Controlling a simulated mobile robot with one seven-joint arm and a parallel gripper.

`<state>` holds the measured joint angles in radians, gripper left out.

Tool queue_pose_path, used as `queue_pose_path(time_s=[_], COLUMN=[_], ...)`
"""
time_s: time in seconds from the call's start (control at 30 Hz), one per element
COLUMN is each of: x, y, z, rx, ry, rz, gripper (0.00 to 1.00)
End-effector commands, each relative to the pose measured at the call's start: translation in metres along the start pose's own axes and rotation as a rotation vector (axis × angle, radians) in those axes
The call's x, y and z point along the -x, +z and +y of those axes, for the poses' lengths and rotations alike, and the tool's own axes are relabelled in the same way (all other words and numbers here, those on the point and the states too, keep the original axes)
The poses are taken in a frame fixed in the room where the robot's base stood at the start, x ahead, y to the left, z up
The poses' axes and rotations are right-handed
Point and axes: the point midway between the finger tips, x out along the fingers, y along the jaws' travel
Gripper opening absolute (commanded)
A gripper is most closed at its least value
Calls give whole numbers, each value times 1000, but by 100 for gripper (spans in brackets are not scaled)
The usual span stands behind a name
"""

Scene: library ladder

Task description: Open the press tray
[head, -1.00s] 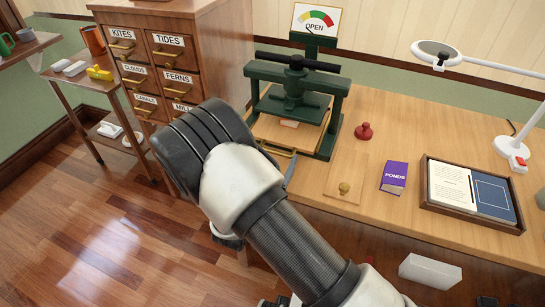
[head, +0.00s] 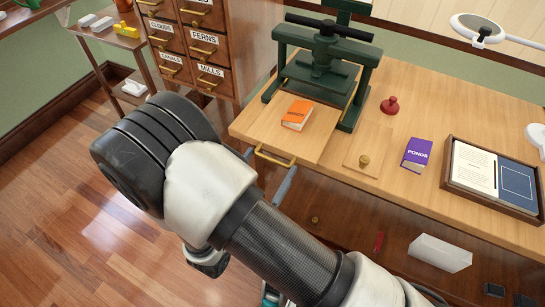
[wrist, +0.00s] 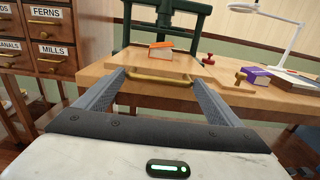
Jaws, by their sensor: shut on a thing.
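The press tray (head: 262,134) is a light wooden board that sticks out from the front of the dark green press (head: 325,50). An orange book (head: 297,114) lies on it, clear of the press frame. A brass handle (head: 273,158) is on the tray's front edge and also shows in the wrist view (wrist: 158,82). My gripper (wrist: 160,84) is shut on this handle, one finger at each side. In the head view my arm hides most of the gripper; one grey finger (head: 285,186) shows below the handle.
A red stamp (head: 389,105), a knobbed wooden board (head: 362,162), a purple book (head: 417,154) and a framed tray (head: 447,178) are on the desk to the right. A labelled drawer cabinet (head: 205,45) stands at the left. Open floor lies in front of it.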

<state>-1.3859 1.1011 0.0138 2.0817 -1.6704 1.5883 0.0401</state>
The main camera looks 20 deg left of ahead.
Motion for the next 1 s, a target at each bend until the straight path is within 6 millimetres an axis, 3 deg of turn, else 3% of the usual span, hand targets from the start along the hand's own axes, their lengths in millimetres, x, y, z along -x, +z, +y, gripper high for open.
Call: queue_pose_path(time_s=[0.4,0.43,0.5,0.8,1.0], x=[8,8,8,10,40], y=[-2,-2,-2,-1,0], z=[0,0,0,0,1], rx=[3,3,3,1,2], ry=[2,2,2,2,6], rz=[7,7,7,4,4], gripper=[48,90,100,100,100])
